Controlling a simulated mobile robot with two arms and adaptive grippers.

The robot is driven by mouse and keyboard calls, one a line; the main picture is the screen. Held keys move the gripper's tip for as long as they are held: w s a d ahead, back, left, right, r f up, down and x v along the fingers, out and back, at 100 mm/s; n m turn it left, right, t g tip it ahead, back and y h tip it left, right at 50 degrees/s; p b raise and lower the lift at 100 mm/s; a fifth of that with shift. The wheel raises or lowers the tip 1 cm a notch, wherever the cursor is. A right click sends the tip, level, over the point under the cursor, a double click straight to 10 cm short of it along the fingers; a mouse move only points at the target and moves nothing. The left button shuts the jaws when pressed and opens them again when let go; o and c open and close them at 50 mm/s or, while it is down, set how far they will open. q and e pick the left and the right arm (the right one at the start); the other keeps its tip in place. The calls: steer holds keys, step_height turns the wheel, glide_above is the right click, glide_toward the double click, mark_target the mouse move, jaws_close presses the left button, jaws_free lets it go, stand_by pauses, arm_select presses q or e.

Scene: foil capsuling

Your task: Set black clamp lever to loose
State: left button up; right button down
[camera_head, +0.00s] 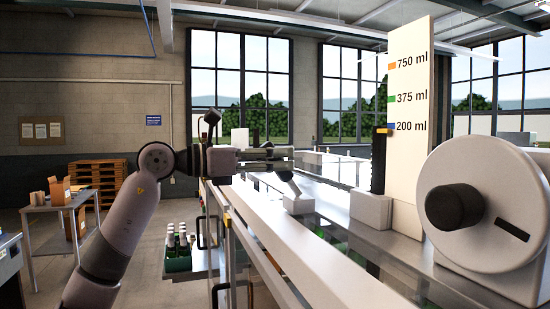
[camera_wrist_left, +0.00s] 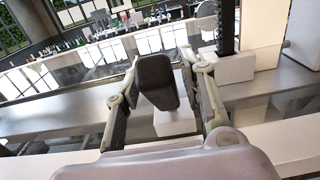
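The black clamp lever (camera_wrist_left: 156,82) is a dark, rounded paddle that stands tilted on a small white block (camera_wrist_left: 174,121) in the left wrist view. In the head view the lever (camera_head: 289,182) leans up from its white block (camera_head: 298,204) on the machine top, with its upper end partly hidden by my gripper. My left gripper (camera_head: 282,158) is at the lever's upper end. In the left wrist view its fingers (camera_wrist_left: 161,66) are apart, one on each side of the lever, with gaps visible. I cannot tell whether either fingertip touches it. My right gripper is not in view.
A black column (camera_head: 379,163) on a white block stands beside the tall volume scale (camera_head: 408,120). A large white round housing with a black knob (camera_head: 455,207) is at the right. A green crate of bottles (camera_head: 178,255) sits low at left. The machine top around the lever is mostly clear.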

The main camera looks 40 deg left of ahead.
arm_select(q)
jaws_close()
stand_by(0.6)
